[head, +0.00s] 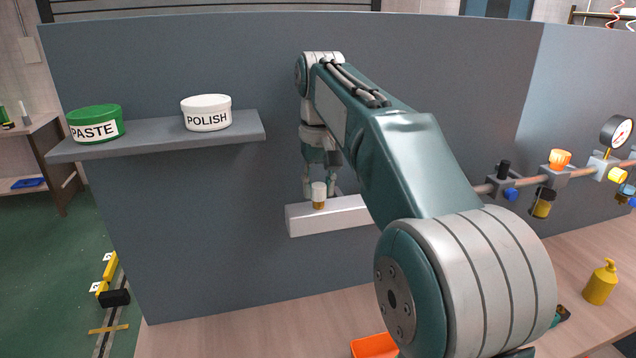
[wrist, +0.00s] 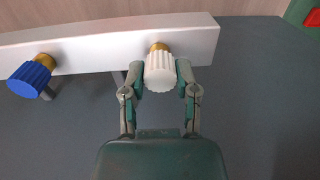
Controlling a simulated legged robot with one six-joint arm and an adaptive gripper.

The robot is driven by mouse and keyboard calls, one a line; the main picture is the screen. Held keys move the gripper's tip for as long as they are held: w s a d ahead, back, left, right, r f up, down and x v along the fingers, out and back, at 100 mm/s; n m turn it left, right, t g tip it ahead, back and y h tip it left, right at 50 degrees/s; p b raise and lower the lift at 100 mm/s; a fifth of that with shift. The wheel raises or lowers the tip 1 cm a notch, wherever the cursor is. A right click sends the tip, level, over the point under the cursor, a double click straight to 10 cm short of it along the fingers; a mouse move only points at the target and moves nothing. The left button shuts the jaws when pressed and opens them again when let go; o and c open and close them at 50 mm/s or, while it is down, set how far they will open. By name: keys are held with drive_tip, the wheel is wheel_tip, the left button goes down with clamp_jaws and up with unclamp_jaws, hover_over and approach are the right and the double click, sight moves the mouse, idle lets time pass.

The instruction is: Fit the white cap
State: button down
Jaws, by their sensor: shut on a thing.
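The white cap (wrist: 160,74) is a ribbed cap sitting at a brass stub (wrist: 159,47) on the white bar (wrist: 110,44) in the wrist view. In the head view the white cap (head: 319,188) stands over the brass stub (head: 319,204) at the front of the bar (head: 300,220). My gripper (wrist: 160,75) has its two fingers on either side of the white cap and is shut on it. In the head view my gripper (head: 319,190) is at the bar, partly behind the cap. How far the cap is seated on the stub I cannot tell.
A blue cap (wrist: 30,77) sits on another brass stub at the left of the bar in the wrist view. A shelf (head: 160,137) with a paste tub (head: 95,123) and a polish tub (head: 206,112) is at the left. A copper pipe with fittings runs at the right.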

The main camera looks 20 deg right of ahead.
drive_tip(key=shift+f, duration=0.1)
drive_tip(key=shift+c, duration=1.5)
unclamp_jaws()
wheel_tip(320, 180, up, 7)
drive_tip(key=shift+w, duration=0.1)
drive_tip(key=shift+r, duration=0.2)
